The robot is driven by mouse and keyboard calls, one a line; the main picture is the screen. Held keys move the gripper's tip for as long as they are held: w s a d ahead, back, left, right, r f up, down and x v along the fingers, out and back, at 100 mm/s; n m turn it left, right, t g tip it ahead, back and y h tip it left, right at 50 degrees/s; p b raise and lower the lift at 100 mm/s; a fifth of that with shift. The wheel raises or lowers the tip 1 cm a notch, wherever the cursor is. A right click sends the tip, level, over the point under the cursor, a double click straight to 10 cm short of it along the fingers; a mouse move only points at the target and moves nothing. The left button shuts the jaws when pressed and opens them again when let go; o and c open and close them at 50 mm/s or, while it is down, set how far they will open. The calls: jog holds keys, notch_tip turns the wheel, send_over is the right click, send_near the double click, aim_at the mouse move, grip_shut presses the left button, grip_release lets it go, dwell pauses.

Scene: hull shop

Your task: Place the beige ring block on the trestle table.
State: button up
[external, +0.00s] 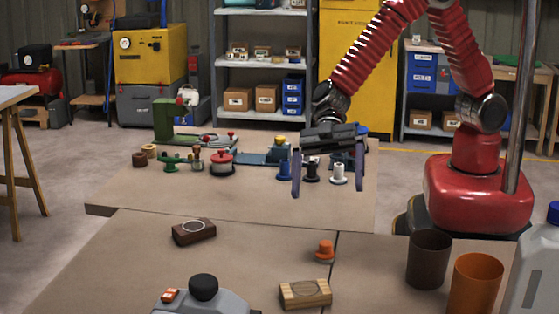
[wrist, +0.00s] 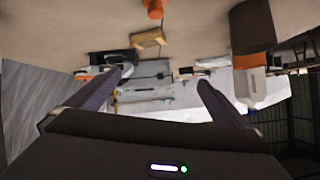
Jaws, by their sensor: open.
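A beige block (external: 305,293) lies on the near brown worktop, at the bottom of the external view; its top has light markings that I cannot make out as a ring for certain. It also shows in the wrist view (wrist: 149,39), beyond the fingers. My gripper (external: 327,178) is open and empty, high above the worktops and well apart from the block. Its two spread fingers show in the wrist view (wrist: 165,80). A wooden table with trestle legs (external: 18,96), likely the trestle table, stands at the left edge of the external view, partly cut off.
A dark brown block with a ring mark (external: 194,231) and an orange knob (external: 324,251) lie near the beige block. A dark cup (external: 429,259), an orange cup (external: 474,283) and a jug (external: 535,270) stand right. Several small parts crowd the far worktop. The visible trestle tabletop is bare.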

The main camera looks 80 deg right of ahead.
jog(key=s+d+r+m+t+h, duration=0.2)
jog(key=s+d+r+m+h, duration=0.2)
jog(key=d, duration=1.1)
jog(key=s+d+r+m+t+h, duration=0.2)
jog(key=s+d+r+m+h, duration=0.2)
jog(key=d, duration=1)
jog(key=s+d+r+m+t+h, duration=0.2)
jog(key=s+d+r+m+h, duration=0.2)
jog(key=d+m, duration=0.4)
jog(key=s+d+r, duration=0.1)
jog(key=d, duration=0.6)
jog(key=shift+s+d, duration=0.2)
jog(key=shift+d, duration=0.15)
